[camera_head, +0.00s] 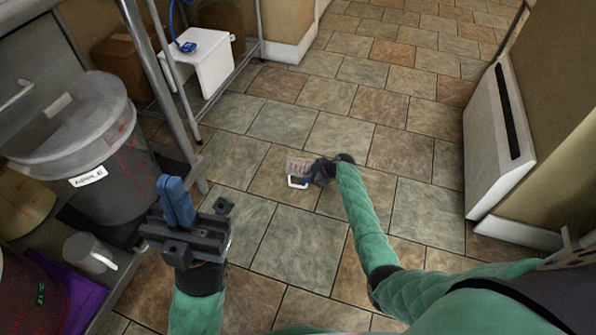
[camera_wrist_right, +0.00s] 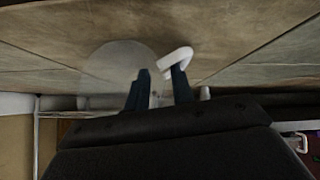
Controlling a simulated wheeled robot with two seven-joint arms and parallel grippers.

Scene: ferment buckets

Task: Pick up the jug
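A clear jug (camera_head: 299,165) with red markings and a white handle is in the middle of the head view, at the end of my right arm. In the right wrist view its round clear body (camera_wrist_right: 118,62) is left of the white handle (camera_wrist_right: 178,62). My right gripper (camera_head: 318,174) is at the handle side. Its blue fingers (camera_wrist_right: 160,88) are close together around the jug's wall or handle; which part cannot be told. My left gripper (camera_head: 178,203) is empty at the lower left, its blue fingers together.
A large lidded bucket (camera_head: 75,130) and a grey mug-like vessel (camera_head: 90,252) stand on the metal rack at left. A white box (camera_head: 198,65) is behind. A white panel unit (camera_head: 497,140) is on the right wall. The tiled floor (camera_head: 290,125) is clear.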

